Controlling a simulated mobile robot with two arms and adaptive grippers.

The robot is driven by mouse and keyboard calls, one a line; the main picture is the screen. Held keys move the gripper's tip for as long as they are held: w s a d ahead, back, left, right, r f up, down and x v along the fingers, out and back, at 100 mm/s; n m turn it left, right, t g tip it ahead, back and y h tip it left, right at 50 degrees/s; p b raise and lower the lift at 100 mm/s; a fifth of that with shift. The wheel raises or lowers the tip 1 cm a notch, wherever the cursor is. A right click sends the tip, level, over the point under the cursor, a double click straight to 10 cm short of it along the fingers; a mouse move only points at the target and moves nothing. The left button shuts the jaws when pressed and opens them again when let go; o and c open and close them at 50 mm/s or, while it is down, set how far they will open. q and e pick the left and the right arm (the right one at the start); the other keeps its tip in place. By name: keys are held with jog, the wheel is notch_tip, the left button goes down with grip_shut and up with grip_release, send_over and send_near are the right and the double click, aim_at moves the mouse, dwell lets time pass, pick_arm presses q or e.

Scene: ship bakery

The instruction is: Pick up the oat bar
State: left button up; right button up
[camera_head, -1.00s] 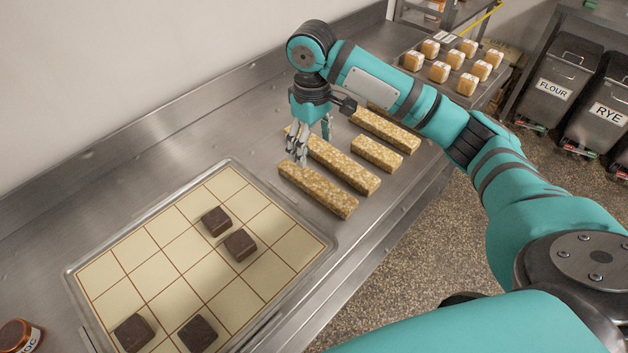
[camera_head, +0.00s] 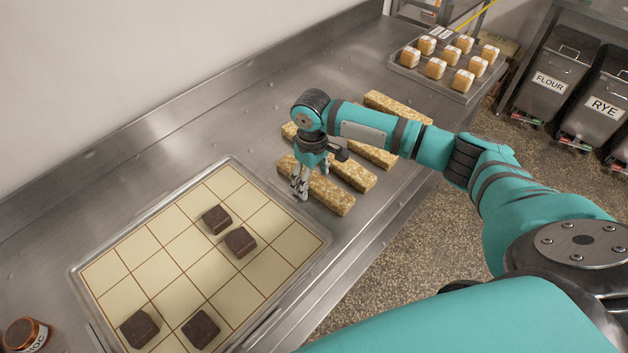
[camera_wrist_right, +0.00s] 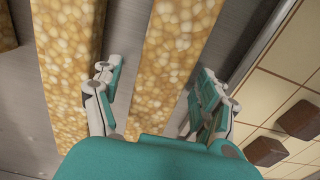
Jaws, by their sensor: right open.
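Several long golden oat bars lie side by side on the steel counter. The nearest oat bar (camera_head: 327,191) lies beside the gridded tray, and its left end is partly hidden by my right gripper (camera_head: 311,186). In the right wrist view, my right gripper (camera_wrist_right: 155,100) is open, with one finger on each side of an oat bar (camera_wrist_right: 178,45). I cannot tell whether the fingers touch it. Another oat bar (camera_wrist_right: 68,60) runs parallel to its left there. My left gripper is not in view.
A gridded tray (camera_head: 160,216) holds several dark brown square pieces, such as this one (camera_head: 241,241). A tray of small wrapped loaves (camera_head: 436,68) stands at the far end. A jar (camera_head: 25,335) sits at lower left. Flour and rye bins (camera_head: 550,82) stand on the floor.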

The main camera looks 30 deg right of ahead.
jog(key=c, duration=1.3)
jog(key=shift+c, duration=0.6)
jog(key=shift+r, duration=0.15)
